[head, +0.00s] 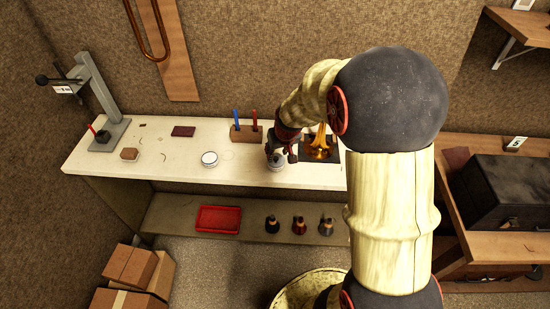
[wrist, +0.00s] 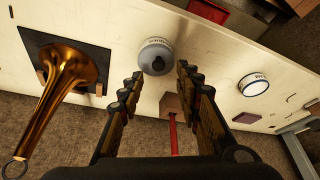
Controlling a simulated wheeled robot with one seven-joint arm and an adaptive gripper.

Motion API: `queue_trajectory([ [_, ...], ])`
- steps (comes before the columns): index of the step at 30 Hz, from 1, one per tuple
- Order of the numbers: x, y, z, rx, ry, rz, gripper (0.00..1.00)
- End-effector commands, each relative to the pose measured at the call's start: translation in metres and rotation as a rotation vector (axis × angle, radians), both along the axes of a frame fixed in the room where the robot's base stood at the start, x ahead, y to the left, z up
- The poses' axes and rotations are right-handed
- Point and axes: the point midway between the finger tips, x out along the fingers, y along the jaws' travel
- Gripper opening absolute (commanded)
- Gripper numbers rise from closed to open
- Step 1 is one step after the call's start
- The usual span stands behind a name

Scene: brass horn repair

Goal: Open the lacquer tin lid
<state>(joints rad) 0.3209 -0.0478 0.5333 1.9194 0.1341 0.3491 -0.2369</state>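A round tin with a grey lid and dark knob (wrist: 156,57) stands on the pale bench, and its label is too small to read surely. In the head view this tin (head: 277,166) shows just under my gripper (head: 281,152). A second round tin with a pale flat top (head: 209,159) stands to its left; it also shows at the right in the wrist view (wrist: 254,85). In the wrist view my gripper (wrist: 160,74) is open and empty. Its fingers are spread to either side of the knobbed tin's near edge. I cannot tell the height gap.
A brass horn piece (head: 320,147) on a dark mat stands right of my gripper. A wooden block (head: 240,134) with blue and red tools is close behind left. A grey stand (head: 104,110) is at the far left. A red tray (head: 218,219) and several bottles are on the lower shelf.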

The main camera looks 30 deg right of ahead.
Motion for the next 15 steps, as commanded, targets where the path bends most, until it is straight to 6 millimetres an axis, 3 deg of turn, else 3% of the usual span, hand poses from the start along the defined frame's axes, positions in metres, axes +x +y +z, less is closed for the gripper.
queue_trajectory([
  [6,0.012,-0.003,-0.031,0.001,0.001,-0.001,0.34],
  [15,0.017,-0.003,-0.042,0.000,0.001,0.000,0.34],
])
